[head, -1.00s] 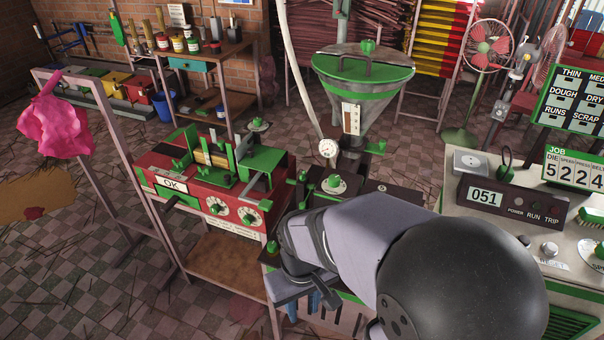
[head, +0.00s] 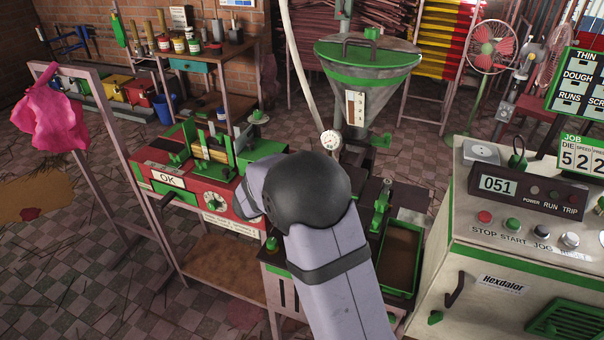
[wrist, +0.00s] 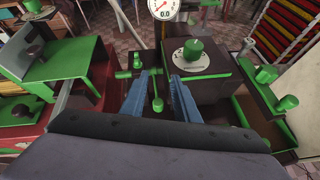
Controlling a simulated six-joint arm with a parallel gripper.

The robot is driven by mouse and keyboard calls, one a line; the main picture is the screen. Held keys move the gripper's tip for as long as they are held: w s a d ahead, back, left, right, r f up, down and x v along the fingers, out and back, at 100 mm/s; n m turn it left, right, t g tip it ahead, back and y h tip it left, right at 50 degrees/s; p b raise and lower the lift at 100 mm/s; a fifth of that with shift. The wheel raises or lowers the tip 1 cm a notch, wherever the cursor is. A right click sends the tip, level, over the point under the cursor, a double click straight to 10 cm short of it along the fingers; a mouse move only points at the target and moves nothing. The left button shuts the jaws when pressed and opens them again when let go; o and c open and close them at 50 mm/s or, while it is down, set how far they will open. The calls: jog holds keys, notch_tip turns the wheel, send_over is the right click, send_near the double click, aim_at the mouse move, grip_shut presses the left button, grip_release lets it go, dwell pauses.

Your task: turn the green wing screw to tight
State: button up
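My gripper (wrist: 162,97) is open in the wrist view, with two blue fingers apart and nothing clamped between them. A small green fitting (wrist: 137,62) on the side of the dark machine block shows just beyond the fingertips. A short lever with a green ball end (wrist: 157,104) hangs down from beside it, in the gap between the fingers. The fitting may be the wing screw, but its wing shape is not clear. In the head view my arm hides the gripper and this part of the machine.
A round dial with a green knob (wrist: 194,52) tops the dark block (wrist: 205,85), right of the fingers. A white gauge (wrist: 163,8) stands behind. The red machine (head: 185,165) is left; a green-rimmed tray (head: 415,262) and control cabinet (head: 470,230) are right.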

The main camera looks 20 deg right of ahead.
jog(key=shift+w+d+f+n+t+p, duration=0.35)
jog(key=shift+w+d+n, duration=0.2)
jog(key=shift+w, duration=0.9)
jog(key=shift+w+d+f+n+t+p, duration=0.1)
jog(key=shift+w+d+f+n+t, duration=0.3)
jog(key=shift+w, duration=1.1)
jog(key=shift+w+d+f+n+t+p, duration=0.2)
jog(key=shift+w+d+f+n, duration=0.45)
jog(key=shift+w, duration=0.8)
jog(key=shift+d+r, duration=0.15)
jog(key=shift+r, duration=0.05)
grip_shut()
